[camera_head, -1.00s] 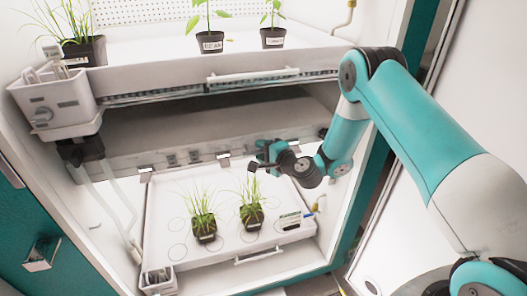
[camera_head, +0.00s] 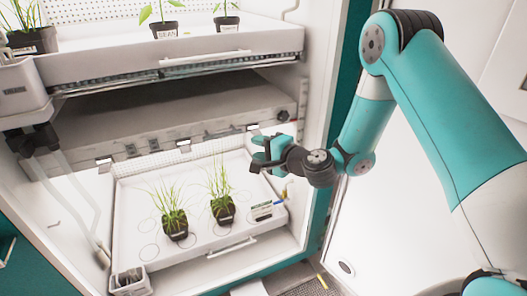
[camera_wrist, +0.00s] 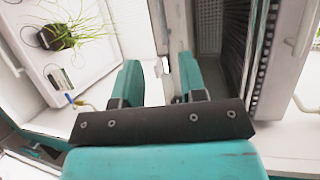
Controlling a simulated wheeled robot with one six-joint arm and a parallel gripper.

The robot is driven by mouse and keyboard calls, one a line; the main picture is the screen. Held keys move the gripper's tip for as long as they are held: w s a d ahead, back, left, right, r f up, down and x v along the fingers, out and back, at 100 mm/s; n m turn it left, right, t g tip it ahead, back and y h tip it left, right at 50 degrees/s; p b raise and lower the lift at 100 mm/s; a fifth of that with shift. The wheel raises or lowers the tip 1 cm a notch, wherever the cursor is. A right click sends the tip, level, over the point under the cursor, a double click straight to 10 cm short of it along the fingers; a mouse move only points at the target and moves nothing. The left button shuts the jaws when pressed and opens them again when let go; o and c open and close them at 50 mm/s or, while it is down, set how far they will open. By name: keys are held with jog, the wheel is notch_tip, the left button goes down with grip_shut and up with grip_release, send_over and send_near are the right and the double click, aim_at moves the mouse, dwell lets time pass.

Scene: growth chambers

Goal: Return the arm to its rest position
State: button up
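My gripper (camera_head: 262,160) is in front of the growth chamber, above the right part of the lower tray. In the wrist view my gripper (camera_wrist: 158,80) shows two teal fingers apart with nothing between them. My arm (camera_head: 365,130) reaches in from the right of the head view, bent at the elbow. The gripper is clear of the potted plants and touches nothing that I can see.
The lower tray (camera_head: 195,250) holds two grassy pots (camera_head: 176,229) (camera_head: 224,210) and a small label box (camera_head: 262,211). The upper shelf (camera_head: 110,67) holds several potted plants. A white bin (camera_head: 20,90) hangs at left. Free room lies right of the chamber.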

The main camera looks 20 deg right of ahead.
jog(key=shift+s+d, duration=0.2)
jog(key=shift+d, duration=0.15)
jog(key=shift+r, duration=0.1)
jog(key=s+a+r+n+g+y, duration=0.3)
jog(key=s+a+r+n+g, duration=0.5)
jog(key=s+r+n, duration=0.3)
jog(key=s+d+r+n+g+h, duration=0.1)
jog(key=s+d+n+g+h, duration=0.1)
jog(key=s, duration=0.9)
jog(key=s+d+r+n+g+h, duration=0.1)
jog(key=s+d+n+g+h, duration=0.2)
jog(key=s, duration=0.8)
jog(key=d+n+h, duration=0.2)
jog(key=d+n, duration=0.1)
jog(key=shift+r+g, duration=0.3)
jog(key=shift+o, duration=0.2)
